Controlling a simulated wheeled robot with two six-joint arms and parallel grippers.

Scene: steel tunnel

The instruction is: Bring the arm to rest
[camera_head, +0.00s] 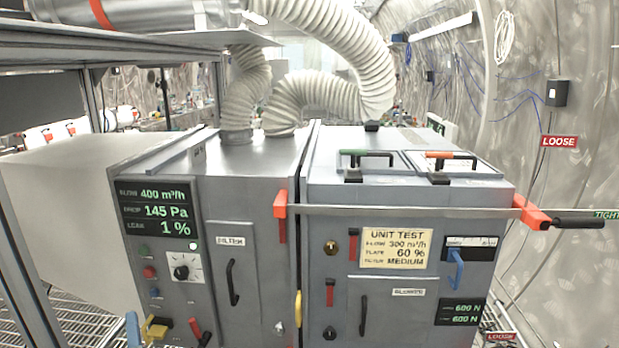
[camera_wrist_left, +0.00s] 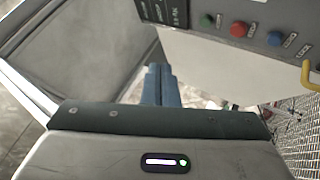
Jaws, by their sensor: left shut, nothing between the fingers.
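My left gripper (camera_head: 132,329) shows only as a blue fingertip at the bottom left edge of the head view, low in front of the filter unit (camera_head: 255,190). In the left wrist view its blue fingers (camera_wrist_left: 158,84) are together with nothing between them. They point at open space below the unit's control panel (camera_wrist_left: 262,25) and appear clear of it. Most of the left arm is out of the head view. My right gripper does not show.
A yellow handle (camera_head: 155,328) sits close to the right of the left gripper; red and black handles follow. A grey panel (camera_wrist_left: 100,45) stands at the left in the wrist view. A long bar (camera_head: 400,211) with orange ends crosses the unit's front. Wire racking is below.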

